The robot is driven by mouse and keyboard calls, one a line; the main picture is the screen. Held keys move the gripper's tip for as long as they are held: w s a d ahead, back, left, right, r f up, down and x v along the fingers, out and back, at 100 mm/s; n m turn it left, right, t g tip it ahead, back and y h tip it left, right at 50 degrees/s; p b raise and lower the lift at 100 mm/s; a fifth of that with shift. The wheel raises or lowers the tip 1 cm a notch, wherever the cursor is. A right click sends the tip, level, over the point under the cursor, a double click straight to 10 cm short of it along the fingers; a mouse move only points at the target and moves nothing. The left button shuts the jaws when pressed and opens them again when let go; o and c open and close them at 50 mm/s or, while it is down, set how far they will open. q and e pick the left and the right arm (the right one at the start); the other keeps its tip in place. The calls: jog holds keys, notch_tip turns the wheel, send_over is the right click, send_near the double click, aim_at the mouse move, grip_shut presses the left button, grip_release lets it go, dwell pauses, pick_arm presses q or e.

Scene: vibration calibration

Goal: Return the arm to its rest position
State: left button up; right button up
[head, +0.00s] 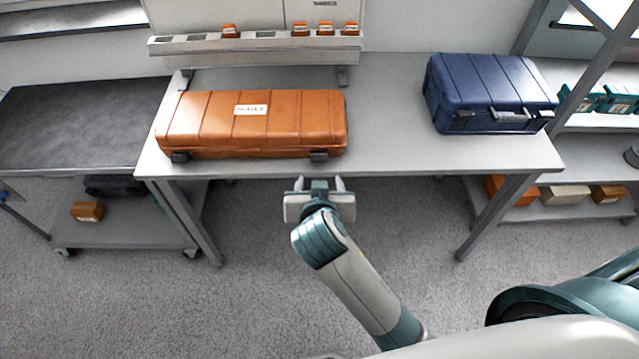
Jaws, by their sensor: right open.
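My right gripper (320,184) is open and empty. It is at the end of my arm, which reaches up from the bottom of the head view. Its fingers point toward the front edge of the grey table (395,140), near the right end of an orange case (240,125). No contact with the case or table can be made out. The orange case is closed and lies on the left half of the table. My left gripper is not in view.
A closed dark blue case (490,90) stands on the table's right side. A rail (255,43) with small orange boxes runs behind. A dark-topped cart (85,125) stands left and shelves (570,212) stand right. The carpet before the table is clear on the left.

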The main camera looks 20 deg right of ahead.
jog(key=shift+f, duration=0.1)
dwell(0.5)
jog(key=s+f+n+g+y+b, duration=0.1)
jog(key=s+f+n+g, duration=0.15)
jog(key=f, duration=1.25)
jog(key=s+f+n+g+y, duration=0.1)
jog(key=f+n, duration=0.2)
jog(key=f, duration=1.1)
jog(key=s+d+f+g, duration=0.1)
jog(key=s+f, duration=0.5)
jog(key=f, duration=0.3)
jog(key=s+d+f+g, duration=0.2)
jog(key=s+f, duration=0.3)
jog(key=f, duration=0.3)
pick_arm(q)
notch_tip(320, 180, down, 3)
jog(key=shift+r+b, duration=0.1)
jog(key=shift+b, duration=0.85)
pick_arm(e)
jog(key=s+d+f+g, duration=0.1)
jog(key=s+f, duration=0.4)
jog(key=s, duration=0.5)
jog(key=s+d+f+g, duration=0.1)
jog(key=s+d+f, duration=0.3)
jog(key=s, duration=0.6)
jog(key=s+d+f+g+y, duration=0.1)
jog(key=s+d+f, duration=0.2)
jog(key=s+f, duration=0.4)
jog(key=s, duration=0.3)
jog(key=shift+s, duration=0.15)
